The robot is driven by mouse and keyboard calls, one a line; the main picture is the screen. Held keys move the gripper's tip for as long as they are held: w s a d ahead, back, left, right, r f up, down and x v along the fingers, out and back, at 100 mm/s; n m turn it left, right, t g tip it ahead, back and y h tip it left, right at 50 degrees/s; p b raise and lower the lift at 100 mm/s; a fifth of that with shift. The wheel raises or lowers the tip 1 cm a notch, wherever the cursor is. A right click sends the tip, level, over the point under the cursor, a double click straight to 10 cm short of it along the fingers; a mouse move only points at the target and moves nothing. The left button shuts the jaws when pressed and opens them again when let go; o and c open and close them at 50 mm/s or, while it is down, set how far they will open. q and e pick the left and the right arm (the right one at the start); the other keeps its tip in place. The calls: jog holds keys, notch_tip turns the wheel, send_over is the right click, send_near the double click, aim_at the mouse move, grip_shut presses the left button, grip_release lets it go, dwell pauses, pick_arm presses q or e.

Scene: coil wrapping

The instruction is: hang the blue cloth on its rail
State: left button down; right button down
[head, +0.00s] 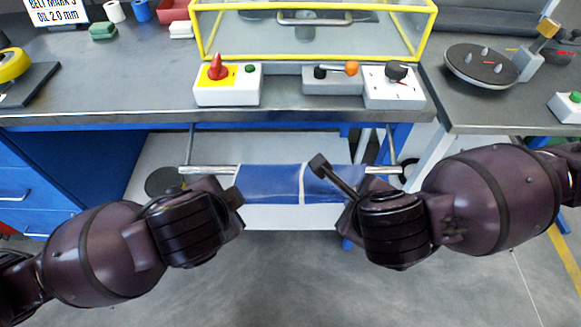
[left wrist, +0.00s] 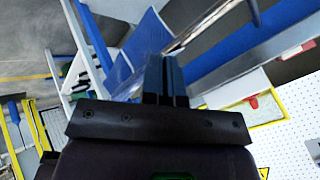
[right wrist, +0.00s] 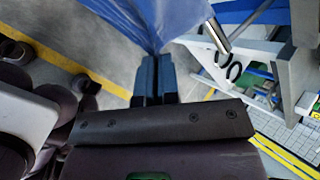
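The blue cloth (head: 270,184), with a pale stripe, spans the middle of the metal rail (head: 208,170) below the bench front. Its top edge covers the rail; I cannot tell whether it is draped over it or in front. My left gripper (head: 238,194) is at the cloth's left edge; in the left wrist view its fingers (left wrist: 165,75) are close together against the cloth (left wrist: 148,38). My right gripper (head: 352,196) is at the right edge; in the right wrist view its fingers (right wrist: 153,78) are together on a gathered cloth corner (right wrist: 150,25). The rail end (right wrist: 217,36) shows beside it.
The grey bench (head: 130,85) stands above the rail, with a red-knob switch box (head: 227,84) and a yellow-framed clear guard (head: 310,35). Blue drawers (head: 40,185) stand at left. Floor in front is clear.

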pick_arm(q)
jog(key=shift+s+f+b, duration=0.3)
jog(key=shift+s+f, duration=0.05)
jog(key=shift+f, duration=0.5)
pick_arm(e)
jog(key=shift+s+a+f, duration=0.15)
jog(key=shift+s+f, duration=0.25)
jog(key=shift+f, duration=0.4)
pick_arm(q)
jog(key=shift+f, duration=0.15)
pick_arm(e)
jog(key=shift+d+f, duration=0.2)
jog(key=shift+d, duration=0.05)
pick_arm(q)
jog(key=c, duration=1.1)
grip_release()
pick_arm(e)
jog(key=c, duration=1.1)
grip_release()
pick_arm(q)
jog(key=shift+s, duration=0.15)
pick_arm(e)
jog(key=shift+s, duration=0.1)
